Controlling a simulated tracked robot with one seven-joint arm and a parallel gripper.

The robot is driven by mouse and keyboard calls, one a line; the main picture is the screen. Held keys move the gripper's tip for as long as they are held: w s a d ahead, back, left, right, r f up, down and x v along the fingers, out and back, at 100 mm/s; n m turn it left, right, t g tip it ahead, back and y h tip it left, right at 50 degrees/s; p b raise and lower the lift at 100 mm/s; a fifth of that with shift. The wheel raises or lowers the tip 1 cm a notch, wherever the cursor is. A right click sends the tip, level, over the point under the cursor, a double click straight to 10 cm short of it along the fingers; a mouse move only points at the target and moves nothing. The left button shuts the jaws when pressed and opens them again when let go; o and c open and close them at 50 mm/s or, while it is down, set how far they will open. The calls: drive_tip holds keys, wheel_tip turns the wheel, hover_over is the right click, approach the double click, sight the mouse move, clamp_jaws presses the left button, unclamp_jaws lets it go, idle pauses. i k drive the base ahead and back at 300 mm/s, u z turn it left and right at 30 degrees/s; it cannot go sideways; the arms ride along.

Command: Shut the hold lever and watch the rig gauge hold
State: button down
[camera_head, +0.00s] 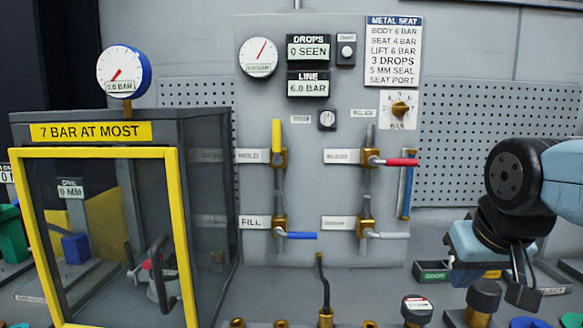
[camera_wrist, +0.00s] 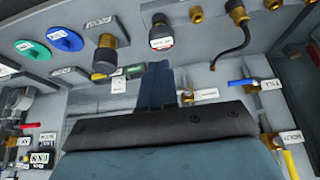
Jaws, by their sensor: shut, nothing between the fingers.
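The hold lever (camera_head: 277,135) is a yellow handle on a brass valve beside the HOLD label. It stands upright, in line with its pipe. It also shows at the right edge of the wrist view (camera_wrist: 290,165). A round white gauge (camera_head: 258,57) on the panel has its red needle pointing up and right; its small caption is not legible. A blue-cased gauge (camera_head: 124,72) above the cage reads 0.0 bar. I cannot tell which is the rig gauge. My gripper (camera_head: 522,292) is at the right, well away from the lever. Its fingers (camera_wrist: 158,82) are shut and empty.
A blue FILL lever (camera_head: 301,236), a red lever (camera_head: 402,162) and a grey lever (camera_head: 392,236) stick out sideways. The line display (camera_head: 307,84) reads 6.0 bar; the drops display (camera_head: 308,48) reads 0 seen. A yellow-framed cage (camera_head: 180,230) stands left. A hose (camera_head: 323,285) rises below the panel.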

sight(277, 160)
drive_tip(key=u, duration=1.1)
drive_tip(key=i, duration=0.1)
drive_tip(key=z, duration=2.75)
drive_tip(key=k, duration=1.2)
drive_tip(key=u, duration=1.65)
drive_tip(key=i, duration=0.3)
drive_tip(key=u, duration=0.15)
